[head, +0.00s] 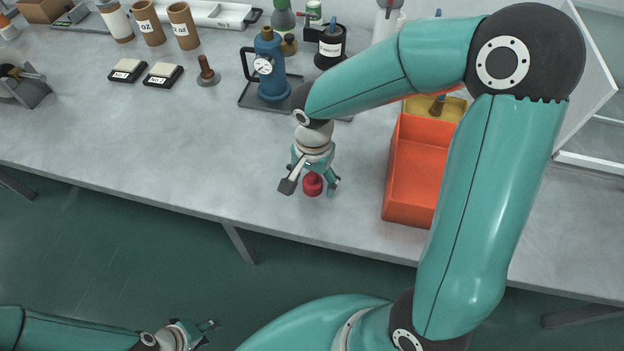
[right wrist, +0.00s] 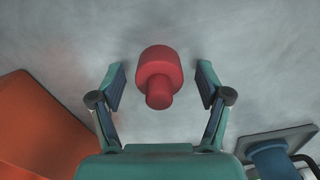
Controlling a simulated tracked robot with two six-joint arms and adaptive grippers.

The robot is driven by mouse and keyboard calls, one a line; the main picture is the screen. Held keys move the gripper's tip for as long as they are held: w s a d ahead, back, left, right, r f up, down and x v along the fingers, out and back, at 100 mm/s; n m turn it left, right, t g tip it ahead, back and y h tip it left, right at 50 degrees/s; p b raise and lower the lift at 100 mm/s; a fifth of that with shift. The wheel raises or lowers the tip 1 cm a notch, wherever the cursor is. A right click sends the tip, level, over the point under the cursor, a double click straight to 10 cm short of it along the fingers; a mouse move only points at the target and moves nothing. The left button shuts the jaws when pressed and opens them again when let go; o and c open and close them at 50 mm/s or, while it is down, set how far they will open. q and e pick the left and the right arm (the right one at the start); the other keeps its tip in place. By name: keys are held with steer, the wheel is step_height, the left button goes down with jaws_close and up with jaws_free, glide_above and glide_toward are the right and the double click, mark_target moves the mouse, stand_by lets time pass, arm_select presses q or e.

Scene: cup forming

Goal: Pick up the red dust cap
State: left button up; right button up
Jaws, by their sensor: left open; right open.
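The red dust cap (head: 312,185) stands on the grey bench near its front edge. In the right wrist view the red dust cap (right wrist: 159,75) shows a wide round part and a narrower stub facing the camera. My right gripper (head: 310,186) is open over it. In the right wrist view the fingers of my right gripper (right wrist: 160,85) stand on either side of the cap, with a gap on each side. My left gripper (head: 212,324) is open and empty at the lower left, away from the bench.
An orange bin (head: 408,215) stands to the right of the cap. A blue pump with a gauge (head: 270,68) stands on a dark tray behind it. A brown stamp-like knob (head: 207,72) and two labelled pads (head: 163,75) lie further left. The bench left of the cap is clear.

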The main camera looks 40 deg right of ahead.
mark_target(313, 174)
steer(key=c, duration=0.9)
steer(key=shift+c, duration=0.2)
step_height(313, 174, up, 20)
steer(key=shift+p, duration=0.4)
